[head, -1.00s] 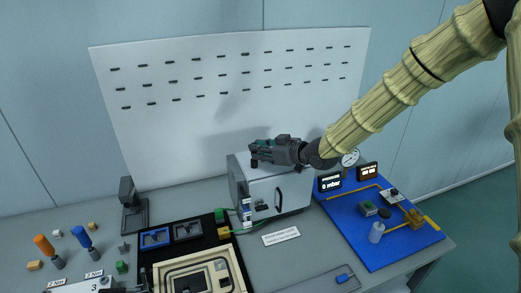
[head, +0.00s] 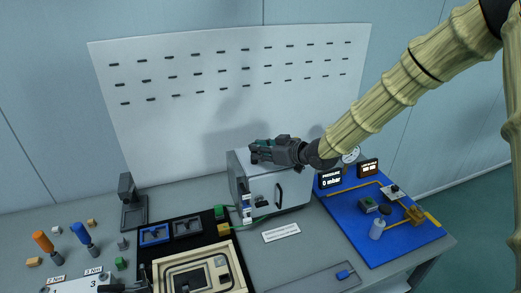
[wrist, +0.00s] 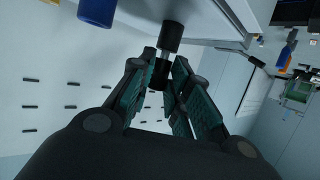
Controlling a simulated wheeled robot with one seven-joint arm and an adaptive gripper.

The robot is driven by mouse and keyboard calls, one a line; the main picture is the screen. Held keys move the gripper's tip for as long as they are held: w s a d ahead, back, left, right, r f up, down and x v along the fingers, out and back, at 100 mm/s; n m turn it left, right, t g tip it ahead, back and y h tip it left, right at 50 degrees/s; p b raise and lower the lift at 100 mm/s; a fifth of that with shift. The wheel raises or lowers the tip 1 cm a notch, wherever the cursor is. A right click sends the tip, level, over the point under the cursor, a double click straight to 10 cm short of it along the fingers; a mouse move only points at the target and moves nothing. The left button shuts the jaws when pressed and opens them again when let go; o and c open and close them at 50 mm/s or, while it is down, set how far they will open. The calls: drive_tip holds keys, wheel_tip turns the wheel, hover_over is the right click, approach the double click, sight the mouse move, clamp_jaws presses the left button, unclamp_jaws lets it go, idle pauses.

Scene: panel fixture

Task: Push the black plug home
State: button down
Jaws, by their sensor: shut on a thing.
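My gripper (wrist: 160,76) is shut on a black plug (wrist: 171,36), a short dark cylinder with a paler band partly between the teal finger pads in the wrist view. The plug's far end reaches beyond the fingertips, close to a pale surface. Whether it is seated in anything cannot be told. In the head view my gripper (head: 262,151) is at the top left of a grey cabinet (head: 263,190) with a dark door handle. The plug is too small to make out clearly there.
A blue cylinder (wrist: 97,10) is near the plug in the wrist view. A blue board (head: 365,240) with a gauge and displays lies right of the cabinet. A beige fixture (head: 233,262) and coloured screwdrivers (head: 80,234) are at left. A white panel (head: 200,110) stands behind.

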drive_tip(key=shift+f, duration=0.45)
drive_tip(key=c, duration=1.3)
unclamp_jaws()
drive_tip(key=shift+o, duration=0.2)
